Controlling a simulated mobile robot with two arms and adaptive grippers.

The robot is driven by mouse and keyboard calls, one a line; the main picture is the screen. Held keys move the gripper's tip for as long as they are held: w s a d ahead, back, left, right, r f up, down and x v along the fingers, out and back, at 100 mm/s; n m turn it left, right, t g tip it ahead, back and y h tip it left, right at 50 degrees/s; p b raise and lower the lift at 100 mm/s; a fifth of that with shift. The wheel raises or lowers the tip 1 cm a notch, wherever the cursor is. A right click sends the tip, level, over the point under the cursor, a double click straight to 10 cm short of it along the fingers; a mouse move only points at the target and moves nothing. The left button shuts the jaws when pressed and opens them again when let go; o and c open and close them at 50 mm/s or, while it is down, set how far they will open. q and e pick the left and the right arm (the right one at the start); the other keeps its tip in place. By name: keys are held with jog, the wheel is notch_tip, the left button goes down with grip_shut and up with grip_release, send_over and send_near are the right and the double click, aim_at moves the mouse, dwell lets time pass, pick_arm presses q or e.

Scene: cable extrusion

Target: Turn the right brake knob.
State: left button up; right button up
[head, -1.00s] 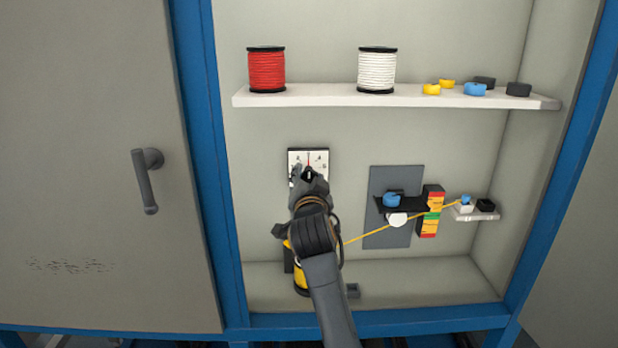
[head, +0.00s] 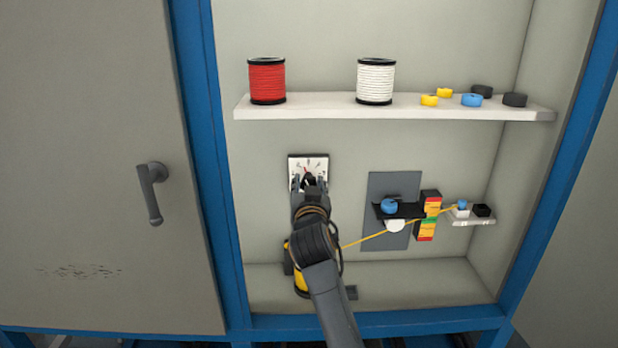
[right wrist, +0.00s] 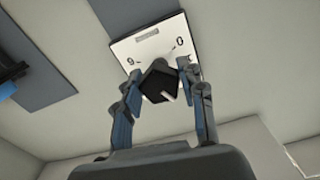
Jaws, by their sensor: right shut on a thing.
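A dark brake knob (right wrist: 160,82) with a white line stands on a white dial plate (right wrist: 143,48) with a printed scale. The plate (head: 298,163) shows on the cabinet's back wall in the head view, with a small red mark. There my right gripper (head: 309,183) covers its lower part. In the right wrist view the fingers of my right gripper (right wrist: 159,83) lie on both sides of the knob, shut on it. The knob's line points to the lower right in that view. My left gripper is not in view.
Red (head: 267,82) and white (head: 375,82) spools and several small caps stand on the upper shelf (head: 330,107). A yellow cable (head: 370,237) runs right from beside my right arm past a grey panel (head: 377,181). The blue cabinet frame (head: 213,190) borders the opening on the left.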

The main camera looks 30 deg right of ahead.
jog(key=shift+r+n+p, duration=0.1)
jog(key=shift+n+p, duration=0.7)
jog(key=shift+n, duration=0.6)
jog(key=o, duration=1.1)
jog(key=shift+w, duration=0.1)
jog(key=v, duration=1.2)
